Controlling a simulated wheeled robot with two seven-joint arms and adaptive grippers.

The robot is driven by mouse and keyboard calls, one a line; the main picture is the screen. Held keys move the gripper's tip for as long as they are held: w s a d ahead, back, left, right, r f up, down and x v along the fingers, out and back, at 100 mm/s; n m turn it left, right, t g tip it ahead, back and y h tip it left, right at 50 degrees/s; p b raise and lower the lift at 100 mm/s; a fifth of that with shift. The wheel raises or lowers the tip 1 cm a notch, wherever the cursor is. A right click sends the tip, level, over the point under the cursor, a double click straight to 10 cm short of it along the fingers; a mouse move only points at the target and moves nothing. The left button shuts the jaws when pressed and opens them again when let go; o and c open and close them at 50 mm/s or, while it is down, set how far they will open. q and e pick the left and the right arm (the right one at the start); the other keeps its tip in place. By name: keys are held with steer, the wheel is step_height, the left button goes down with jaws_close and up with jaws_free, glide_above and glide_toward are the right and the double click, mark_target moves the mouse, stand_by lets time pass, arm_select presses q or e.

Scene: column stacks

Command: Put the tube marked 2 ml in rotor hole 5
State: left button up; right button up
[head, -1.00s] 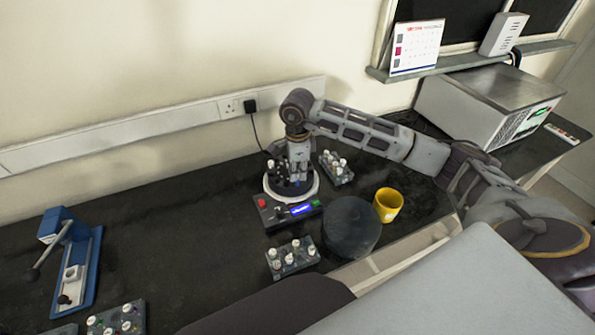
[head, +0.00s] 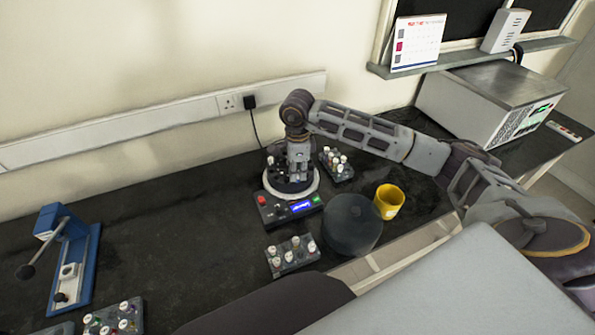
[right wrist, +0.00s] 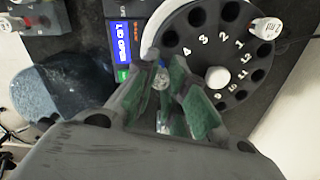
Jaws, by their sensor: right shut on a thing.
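My right gripper (head: 298,179) is over the dark round rotor (head: 274,184) of the centrifuge, pointing down. In the right wrist view its green-padded fingers (right wrist: 172,95) are shut on a clear tube (right wrist: 163,78) with a blue part. I cannot read the tube's marking or tell how far it is in a hole. The rotor (right wrist: 230,50) shows numbers such as 1 to 4 and 9 to 12; number 5 is not visible, and that side is partly covered by the gripper. A white-capped tube (right wrist: 265,27) stands in a hole near 1. My left gripper is not in view.
A dark round lid (head: 352,228) and a yellow mug (head: 389,201) stand right of the centrifuge's control panel (head: 290,208). Tube racks stand behind right (head: 336,166), in front (head: 292,257) and front left (head: 113,320). A blue press (head: 75,265) is at the left.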

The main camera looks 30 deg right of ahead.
steer(key=shift+f+b, duration=0.4)
steer(key=shift+f, duration=0.15)
steer(key=o, duration=1)
steer(key=shift+r, duration=0.2)
stand_by(0.3)
steer(key=shift+r+p, duration=1.55)
steer(key=shift+r, duration=1.3)
